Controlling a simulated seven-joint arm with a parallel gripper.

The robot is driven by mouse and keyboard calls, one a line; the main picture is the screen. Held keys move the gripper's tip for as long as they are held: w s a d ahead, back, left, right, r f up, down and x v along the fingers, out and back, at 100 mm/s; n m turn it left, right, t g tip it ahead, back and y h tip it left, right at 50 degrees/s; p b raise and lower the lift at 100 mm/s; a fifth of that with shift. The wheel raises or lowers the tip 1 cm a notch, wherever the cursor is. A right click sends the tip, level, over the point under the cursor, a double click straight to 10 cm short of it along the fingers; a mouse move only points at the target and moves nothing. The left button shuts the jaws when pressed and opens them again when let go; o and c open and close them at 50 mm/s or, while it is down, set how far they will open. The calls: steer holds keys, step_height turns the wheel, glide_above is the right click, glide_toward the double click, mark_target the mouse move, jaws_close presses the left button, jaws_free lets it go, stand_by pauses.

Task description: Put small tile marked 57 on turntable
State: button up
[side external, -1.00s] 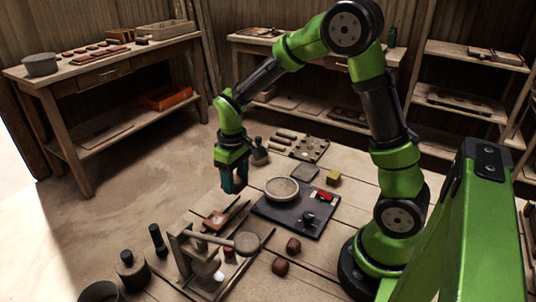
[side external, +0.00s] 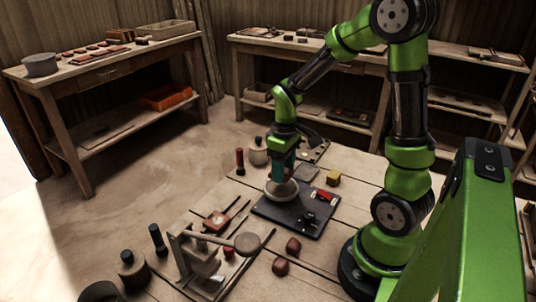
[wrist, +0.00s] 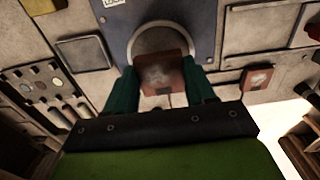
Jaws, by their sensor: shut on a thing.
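My gripper (wrist: 163,88) is shut on a small reddish-brown tile (wrist: 165,74), with a teal finger on each side of it. The tile's top looks pale and smudged, and I cannot read a number on it. The round pale turntable (wrist: 185,36) lies under the tile in the wrist view, partly covered by it. In the side view, my gripper (side external: 282,178) is directly over the turntable (side external: 279,193), which sits on a dark base plate (side external: 262,209). The held tile is hard to make out there, and I cannot tell whether it touches the turntable.
Another reddish tile (side external: 216,220) lies near the wooden press (side external: 185,255). A red switch (side external: 324,197) and black knob (side external: 308,217) stand on the base plate. A yellow block (side external: 333,178), a grey square (side external: 306,172) and a red-handled tool (side external: 240,160) are nearby.

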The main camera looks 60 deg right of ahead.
steer(key=shift+f, duration=1.95)
steer(key=shift+f, duration=0.15)
steer(key=o, duration=1.1)
steer(key=shift+c, duration=0.2)
step_height(320, 180, up, 12)
steer(key=s+a+r+m+t+y, duration=0.1)
steer(key=s+a+r+m+t, duration=0.1)
steer(key=a, duration=0.5)
steer(key=s+a+r+m+t+y, duration=0.1)
steer(key=s+a+r+m+t, duration=0.1)
steer(key=s+a+r+t, duration=0.2)
steer(key=a+r+t, duration=0.1)
steer(key=a+r, duration=0.1)
steer(key=a, duration=0.1)
steer(key=shift+a, duration=0.15)
steer(key=shift+w, duration=0.1)
